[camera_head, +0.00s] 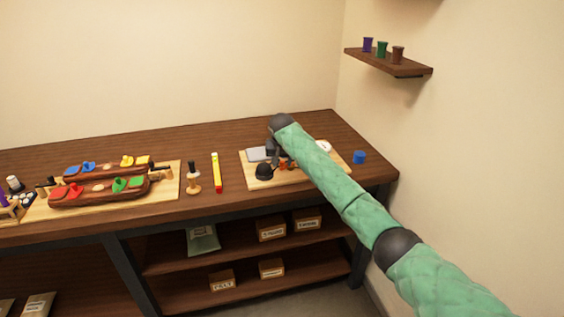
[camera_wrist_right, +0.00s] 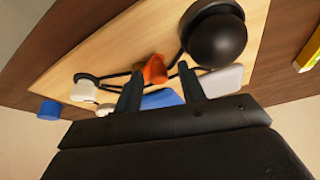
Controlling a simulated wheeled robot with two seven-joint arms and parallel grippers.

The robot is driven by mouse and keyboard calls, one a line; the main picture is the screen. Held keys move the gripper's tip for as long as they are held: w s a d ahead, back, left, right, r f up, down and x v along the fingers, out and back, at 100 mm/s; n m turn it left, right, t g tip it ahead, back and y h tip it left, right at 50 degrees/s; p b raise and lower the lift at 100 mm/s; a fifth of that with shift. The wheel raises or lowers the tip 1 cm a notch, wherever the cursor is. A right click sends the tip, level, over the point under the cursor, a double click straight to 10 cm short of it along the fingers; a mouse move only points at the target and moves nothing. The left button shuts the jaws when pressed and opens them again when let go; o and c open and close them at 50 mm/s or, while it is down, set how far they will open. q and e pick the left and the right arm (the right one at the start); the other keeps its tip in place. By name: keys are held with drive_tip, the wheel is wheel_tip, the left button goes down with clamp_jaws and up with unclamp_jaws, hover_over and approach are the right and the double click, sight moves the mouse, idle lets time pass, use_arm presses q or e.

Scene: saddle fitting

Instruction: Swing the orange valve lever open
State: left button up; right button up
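The orange valve lever (camera_head: 284,166) is on the light wooden board (camera_head: 256,182) at the right of the workbench, partly hidden by my right arm. In the right wrist view the orange lever (camera_wrist_right: 153,70) lies just beyond the fingertips, in line with the gap between them. My right gripper (camera_wrist_right: 161,69) has its two dark fingers spread apart with nothing clearly held. Whether a finger touches the lever cannot be told. In the head view my right gripper (camera_head: 275,152) points down over the board. My left gripper is not in view.
A black ball-like part (camera_wrist_right: 214,38) and a grey plate (camera_wrist_right: 222,80) sit close to the fingers. A blue cylinder (camera_head: 358,157) stands right of the board. A yellow-and-red stick (camera_head: 216,172) and a wooden stand (camera_head: 193,180) are to the left. A shelf (camera_head: 390,63) hangs on the right wall.

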drive_tip(key=shift+s+r, duration=0.15)
drive_tip(key=shift+r, duration=0.1)
use_arm(q)
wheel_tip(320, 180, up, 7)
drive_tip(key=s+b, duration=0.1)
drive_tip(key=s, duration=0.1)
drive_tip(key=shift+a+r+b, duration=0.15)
drive_tip(key=shift+b, duration=0.2)
use_arm(e)
drive_tip(key=v, duration=0.7)
drive_tip(key=shift+r+n, duration=0.1)
drive_tip(key=shift+n, duration=0.2)
